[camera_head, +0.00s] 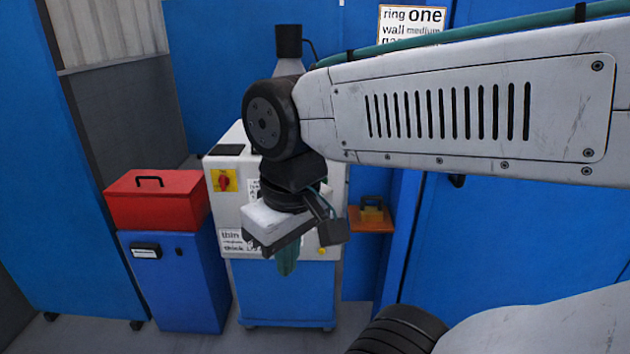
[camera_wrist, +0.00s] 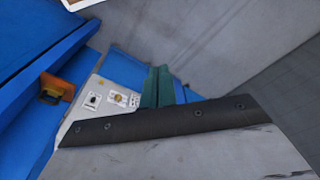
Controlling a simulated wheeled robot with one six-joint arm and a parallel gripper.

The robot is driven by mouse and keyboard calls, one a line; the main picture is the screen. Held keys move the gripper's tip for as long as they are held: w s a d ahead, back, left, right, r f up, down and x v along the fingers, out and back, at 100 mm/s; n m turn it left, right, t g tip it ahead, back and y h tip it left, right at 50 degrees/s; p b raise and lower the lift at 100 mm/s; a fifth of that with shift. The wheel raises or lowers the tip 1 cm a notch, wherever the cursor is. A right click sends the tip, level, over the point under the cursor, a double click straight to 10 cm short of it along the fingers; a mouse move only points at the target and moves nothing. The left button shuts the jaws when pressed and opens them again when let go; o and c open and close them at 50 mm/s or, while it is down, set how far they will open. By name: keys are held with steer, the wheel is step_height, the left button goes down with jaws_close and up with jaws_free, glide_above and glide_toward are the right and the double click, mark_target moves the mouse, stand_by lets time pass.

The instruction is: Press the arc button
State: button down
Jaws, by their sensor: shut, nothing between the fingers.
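A white control cabinet (camera_head: 228,165) with a blue lower part stands behind my gripper in the head view. Its white panel also shows in the wrist view (camera_wrist: 103,86). A red rotary knob on a yellow plate (camera_head: 223,181) is on its left side. The wrist view shows a small yellow round control (camera_wrist: 119,98) and a dark control on a white plate (camera_wrist: 91,99). I cannot tell which is the arc button. My gripper (camera_head: 288,264), with teal fingers, is shut and empty in front of the panel, pointing down, and hides part of it. Its fingers show in the wrist view (camera_wrist: 158,72).
A red toolbox (camera_head: 155,205) sits on a blue cabinet (camera_head: 175,285) at the left. An orange shelf (camera_head: 371,222) with a dark-handled item is right of the control cabinet. A wall sign (camera_head: 412,22) hangs behind my arm. Grey floor lies in front.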

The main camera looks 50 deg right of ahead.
steer(key=w+a+f+m+y, duration=0.25)
steer(key=w+m+y, duration=0.45)
steer(key=w+y, duration=0.45)
steer(key=w+d+f+m+t, duration=0.3)
steer(key=w+d+m+t, duration=0.45)
steer(key=w+d, duration=0.35)
steer(key=d+f+m+t+h, duration=0.2)
steer(key=d+f+m+h, duration=0.2)
steer(key=d, duration=0.5)
steer(key=d+f+m+t+h, duration=0.3)
steer(key=d+f+m+h, duration=0.1)
steer(key=d, duration=0.4)
steer(key=d+f+m+t+h, duration=0.3)
steer(key=d+f+m+h, duration=0.1)
steer(key=d, duration=0.5)
steer(key=shift+s+d+h, duration=0.35)
steer(key=shift+s, duration=0.1)
steer(key=shift+m, duration=0.25)
steer(key=w+d, duration=0.5)
steer(key=d, duration=0.1)
steer(key=shift+w+d, duration=0.3)
steer(key=shift+w, duration=0.1)
steer(key=shift+d, duration=0.1)
